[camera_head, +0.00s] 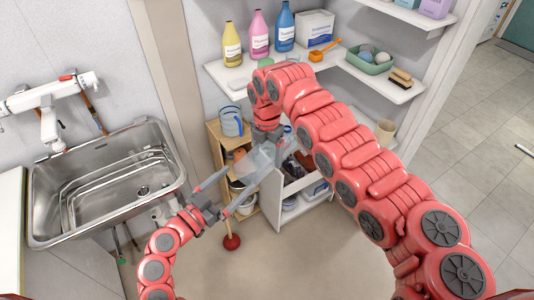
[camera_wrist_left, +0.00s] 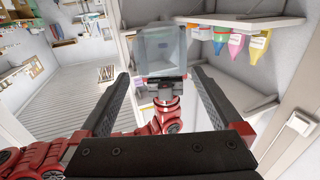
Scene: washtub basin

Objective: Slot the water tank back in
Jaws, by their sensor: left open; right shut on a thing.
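The water tank (camera_head: 256,164) is a clear, grey-tinted box, seen in the middle of the head view in front of the low shelves. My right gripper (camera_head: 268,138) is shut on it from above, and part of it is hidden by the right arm. The tank also shows in the left wrist view (camera_wrist_left: 160,48), straight ahead, with the right gripper (camera_wrist_left: 165,90) at its edge. My left gripper (camera_head: 242,178) is open and empty, its two fingers spread towards the tank. I cannot tell whether the fingers touch it. No slot for the tank can be made out.
A steel washtub basin (camera_head: 75,204) with a wall tap (camera_head: 48,100) is at the left. A white shelf (camera_head: 228,75) carries several bottles, a box and a green basket (camera_head: 370,62). A red plunger (camera_head: 232,241) stands on the floor.

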